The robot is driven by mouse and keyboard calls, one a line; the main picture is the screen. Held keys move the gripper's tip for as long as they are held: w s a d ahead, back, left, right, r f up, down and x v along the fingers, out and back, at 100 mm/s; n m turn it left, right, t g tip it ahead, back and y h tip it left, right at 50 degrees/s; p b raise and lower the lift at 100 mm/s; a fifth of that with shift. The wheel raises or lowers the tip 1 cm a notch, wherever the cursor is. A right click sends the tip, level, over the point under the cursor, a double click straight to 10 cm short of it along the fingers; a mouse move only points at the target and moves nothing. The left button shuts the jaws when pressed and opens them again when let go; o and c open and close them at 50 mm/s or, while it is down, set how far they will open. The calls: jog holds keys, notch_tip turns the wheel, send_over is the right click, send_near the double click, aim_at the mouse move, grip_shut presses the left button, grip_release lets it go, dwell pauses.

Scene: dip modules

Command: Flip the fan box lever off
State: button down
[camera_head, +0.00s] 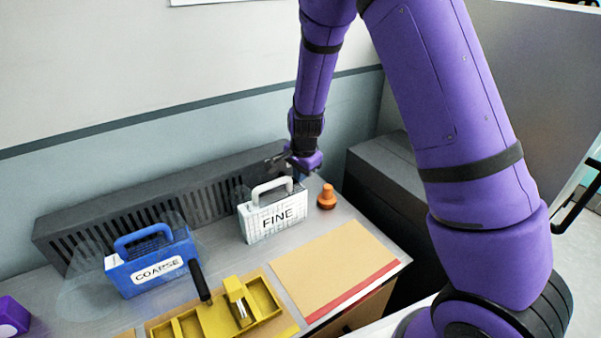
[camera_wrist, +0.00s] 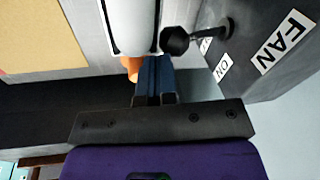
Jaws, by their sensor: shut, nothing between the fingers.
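The fan box (camera_head: 160,195) is the long dark grey slotted box along the wall. Its end shows in the wrist view (camera_wrist: 262,75) with a FAN label and an ON label (camera_wrist: 222,67). The lever (camera_wrist: 176,41) is a short black stem with a round black knob, sticking out from that face. A second small label beside it is partly hidden by the lever. My gripper (camera_wrist: 155,82) is shut and empty, its fingertips just short of the knob, with a small gap showing. In the head view my gripper (camera_head: 283,160) is at the fan box's right end, and the lever is hard to make out.
A white FINE box (camera_head: 273,216) with a handle stands close in front of my gripper. An orange knob-shaped piece (camera_head: 326,197) is right of it. A blue COARSE box (camera_head: 153,262), a yellow tray (camera_head: 215,318) and a tan board (camera_head: 330,265) are further off.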

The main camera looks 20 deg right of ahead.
jog(key=shift+r, duration=0.1)
jog(key=shift+r, duration=0.7)
jog(key=shift+d, duration=0.1)
jog(key=s+d+r, duration=0.2)
jog(key=s+r, duration=0.2)
jog(key=r, duration=0.8)
jog(key=shift+d+r, duration=0.2)
jog(key=shift+r, duration=0.1)
